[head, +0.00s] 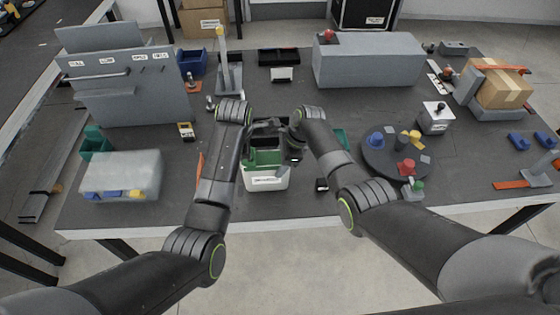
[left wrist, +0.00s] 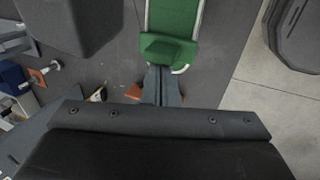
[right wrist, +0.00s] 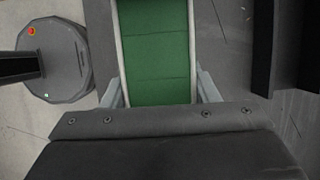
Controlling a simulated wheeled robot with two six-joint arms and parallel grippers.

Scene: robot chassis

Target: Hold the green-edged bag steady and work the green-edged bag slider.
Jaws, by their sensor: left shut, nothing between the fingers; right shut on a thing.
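The green-edged bag (head: 267,178) stands in the middle of the table's front, a white-fronted pouch with a label and a green panel. My right gripper (right wrist: 160,88) has its fingers on both sides of the green panel with white edges (right wrist: 155,50), gripping it. My left gripper (left wrist: 162,72) is shut and empty, its tips right by a darker green block on the bag, apparently the slider (left wrist: 166,47). I cannot tell whether the tips touch it. In the head view my wrists hide much of the bag's top.
A round dark turntable (head: 375,170) with coloured pieces stands right of the bag. A translucent box (head: 120,170) and a grey panel rack (head: 125,95) are at left. A long grey box (head: 368,65) is behind. Orange items lie near the bag's left.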

